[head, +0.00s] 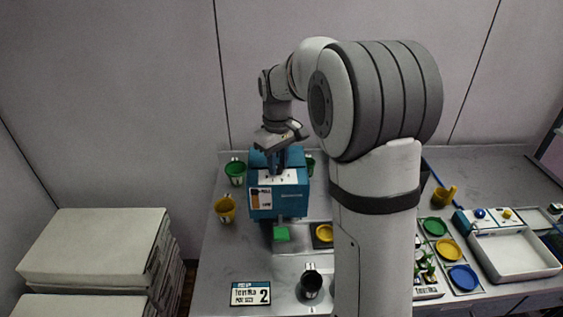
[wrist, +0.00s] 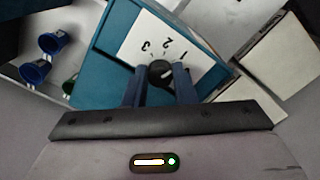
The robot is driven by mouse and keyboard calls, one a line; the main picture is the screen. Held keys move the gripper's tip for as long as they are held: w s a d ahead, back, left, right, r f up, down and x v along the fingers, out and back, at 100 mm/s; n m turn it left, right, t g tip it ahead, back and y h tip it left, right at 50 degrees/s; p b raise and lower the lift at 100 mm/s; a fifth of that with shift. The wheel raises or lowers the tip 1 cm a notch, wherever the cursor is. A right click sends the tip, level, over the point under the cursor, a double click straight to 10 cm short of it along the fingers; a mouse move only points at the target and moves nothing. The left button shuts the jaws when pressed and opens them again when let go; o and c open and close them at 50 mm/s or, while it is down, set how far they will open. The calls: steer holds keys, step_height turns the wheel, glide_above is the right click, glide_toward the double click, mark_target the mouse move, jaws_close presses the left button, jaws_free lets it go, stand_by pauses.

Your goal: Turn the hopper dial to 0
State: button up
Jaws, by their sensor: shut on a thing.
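The blue hopper (head: 292,203) stands on the bench in the head view, below my gripper (head: 278,160). In the wrist view, its white dial plate (wrist: 140,40) carries the numbers 1, 2 and 3. The black dial (wrist: 160,73) sits at the plate's near edge, between the two blue fingers of my gripper (wrist: 161,80). The fingers are shut on the dial. A pale mark shows on the dial, but I cannot tell exactly which number it points to. The 0 is not visible, and the fingers hide the near part of the plate.
A sign (head: 250,294) showing a 2 lies in front of the hopper. White boxes (head: 95,246) are stacked at left. A white tray (head: 513,254) is at right.

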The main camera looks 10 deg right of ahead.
steer(key=shift+w+r, duration=0.15)
steer(key=shift+r, duration=0.05)
steer(key=o, duration=0.9)
steer(key=shift+a+f, duration=0.1)
steer(key=shift+a, duration=0.05)
steer(key=shift+c, duration=0.2)
steer(key=shift+o, duration=0.7)
steer(key=shift+r+b, duration=0.65)
steer(key=shift+r, duration=3.25)
